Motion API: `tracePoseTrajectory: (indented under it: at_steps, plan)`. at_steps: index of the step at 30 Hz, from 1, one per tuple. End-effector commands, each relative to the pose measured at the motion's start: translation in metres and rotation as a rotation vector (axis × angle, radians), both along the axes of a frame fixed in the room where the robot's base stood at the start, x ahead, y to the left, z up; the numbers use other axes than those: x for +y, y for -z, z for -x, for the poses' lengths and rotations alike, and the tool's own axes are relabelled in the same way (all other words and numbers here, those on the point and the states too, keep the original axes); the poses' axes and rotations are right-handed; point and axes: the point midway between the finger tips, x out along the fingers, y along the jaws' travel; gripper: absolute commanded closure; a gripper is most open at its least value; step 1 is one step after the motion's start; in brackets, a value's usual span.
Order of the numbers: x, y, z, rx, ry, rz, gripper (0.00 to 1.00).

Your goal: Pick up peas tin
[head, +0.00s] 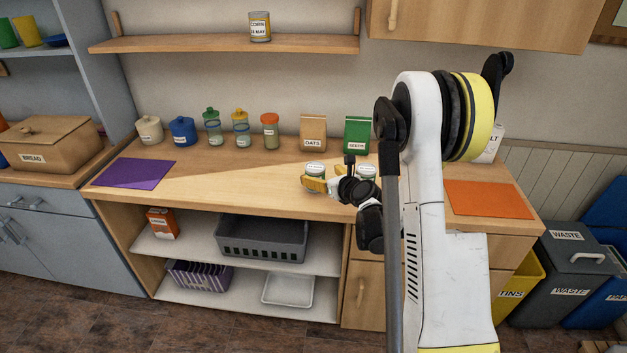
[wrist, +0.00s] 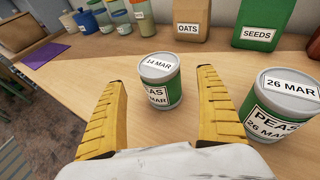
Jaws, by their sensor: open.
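Two green-and-white peas tins stand upright on the wooden counter (head: 220,180). In the wrist view, one peas tin labelled 14 MAR (wrist: 160,82) stands ahead of my gripper (wrist: 165,85), between its yellow fingers. The fingers are open, with a gap on each side of this tin. A second peas tin labelled 26 MAR (wrist: 283,108) stands to the right, outside the right finger. In the head view, the first tin (head: 315,170) shows beside my gripper (head: 318,186), and the other tin (head: 366,172) is partly hidden behind my wrist.
An oats packet (head: 313,133) and a green seeds packet (head: 357,135) stand behind the tins. Several jars line the counter's back left. A purple mat (head: 134,173) and an orange mat (head: 488,200) lie at either side. A corn tin (head: 260,27) sits on the shelf above.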

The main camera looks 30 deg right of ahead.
Motion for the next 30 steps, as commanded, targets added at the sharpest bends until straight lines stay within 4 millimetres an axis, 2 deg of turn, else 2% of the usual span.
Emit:
tracePoseTrajectory:
  at_steps: [6, 10, 18, 20, 25, 30]
  plan:
    - [-0.001, 0.017, -0.029, 0.000, -0.001, 0.000, 0.15]
    - [-0.001, 0.020, -0.044, -0.001, 0.000, -0.002, 0.15]
    - [-0.001, 0.019, -0.048, -0.001, 0.002, -0.002, 0.15]
    - [-0.001, 0.019, -0.048, -0.001, 0.002, -0.002, 0.30]
    - [-0.001, 0.019, -0.048, -0.001, 0.002, -0.002, 0.82]
    - [-0.001, 0.019, -0.048, -0.002, 0.002, -0.002, 0.83]
